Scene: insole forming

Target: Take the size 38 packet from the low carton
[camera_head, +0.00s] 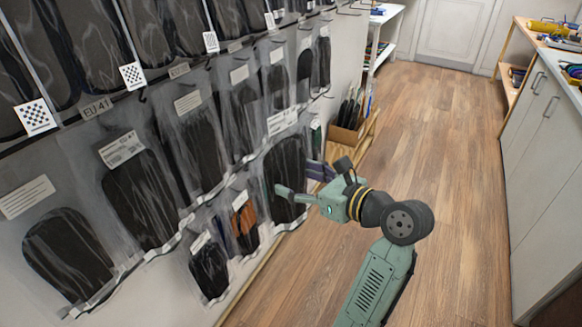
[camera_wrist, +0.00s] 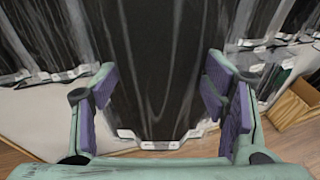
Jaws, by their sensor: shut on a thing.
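My gripper (camera_head: 298,182) is at the wall rack with its purple-padded fingers on either side of a clear packet (camera_head: 284,165) with a dark insole. In the wrist view the same packet (camera_wrist: 165,65) fills the middle between the fingers (camera_wrist: 160,105), and my gripper is shut on it. The packet has a white label at its top in the head view; I cannot read its size. A low brown carton (camera_head: 342,139) with dark upright packets stands beyond my gripper, and it also shows at the right of the wrist view (camera_wrist: 292,108).
Rows of hanging insole packets (camera_head: 140,195) cover the left wall, close beside my gripper. The carton stands on a low wooden shelf (camera_head: 366,140). The wood floor (camera_head: 440,150) is clear. A white cabinet (camera_head: 548,150) lines the right side.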

